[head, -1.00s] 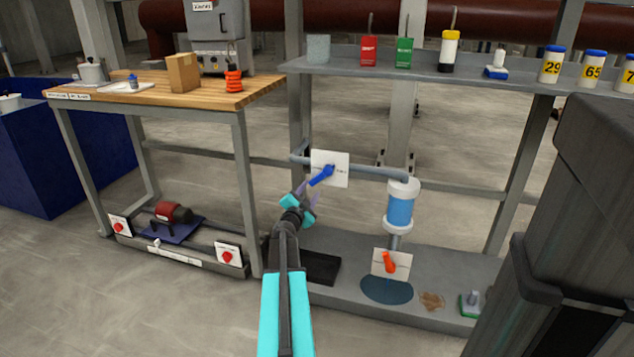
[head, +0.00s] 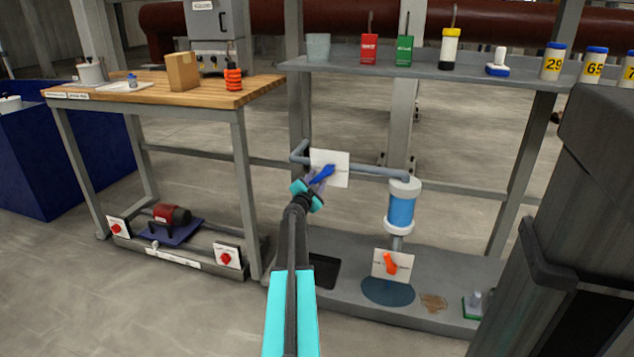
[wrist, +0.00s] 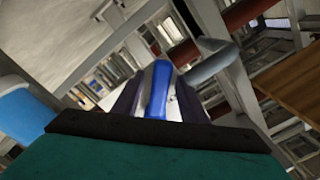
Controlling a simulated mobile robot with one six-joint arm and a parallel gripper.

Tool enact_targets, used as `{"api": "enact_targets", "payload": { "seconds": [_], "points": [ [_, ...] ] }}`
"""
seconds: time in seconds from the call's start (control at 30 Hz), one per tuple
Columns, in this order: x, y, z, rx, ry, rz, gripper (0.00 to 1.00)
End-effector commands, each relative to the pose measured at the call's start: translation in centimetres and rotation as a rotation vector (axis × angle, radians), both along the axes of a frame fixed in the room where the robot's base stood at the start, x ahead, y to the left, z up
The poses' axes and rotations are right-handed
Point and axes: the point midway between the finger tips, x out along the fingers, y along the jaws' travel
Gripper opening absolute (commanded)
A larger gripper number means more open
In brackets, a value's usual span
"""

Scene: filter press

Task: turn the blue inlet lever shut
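The blue inlet lever (head: 322,175) sits on a white plate (head: 338,166) on the grey pipe, slanting down to the left in the head view. My gripper (head: 316,182) is at the lever's lower left end. In the wrist view the blue lever (wrist: 160,88) stands between the two dark fingers of my gripper (wrist: 160,100), one on each side. The fingers look apart, with light gaps beside the lever. Whether they touch it I cannot tell. The fingertips are partly hidden in the head view.
The grey pipe (head: 375,172) runs right to a blue filter housing (head: 401,212). Below it is an orange lever (head: 391,264) on another plate. A shelf (head: 420,68) with bottles is above. A wooden-topped bench (head: 150,97) stands left. A dark bin-like block (head: 570,220) is at right.

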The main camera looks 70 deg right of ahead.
Motion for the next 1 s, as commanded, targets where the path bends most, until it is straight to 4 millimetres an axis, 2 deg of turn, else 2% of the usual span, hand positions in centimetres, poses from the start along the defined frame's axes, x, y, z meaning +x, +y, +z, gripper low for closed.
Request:
{"api": "enact_targets", "payload": {
  "seconds": [0.43, 0.47, 0.6, 0.7, 1.0],
  "points": [
    [0.03, -0.59, 0.03, 0.001, -0.001, 0.001, 0.39],
    [0.03, -0.59, 0.03, 0.000, -0.001, 0.000, 0.37],
    [0.05, -0.58, 0.03, 0.001, -0.001, 0.001, 0.14],
    [0.06, -0.58, 0.03, 0.000, -0.001, 0.000, 0.00],
    [0.24, -0.56, 0.08, 0.000, 0.004, 0.003, 0.00]
  ]
}}
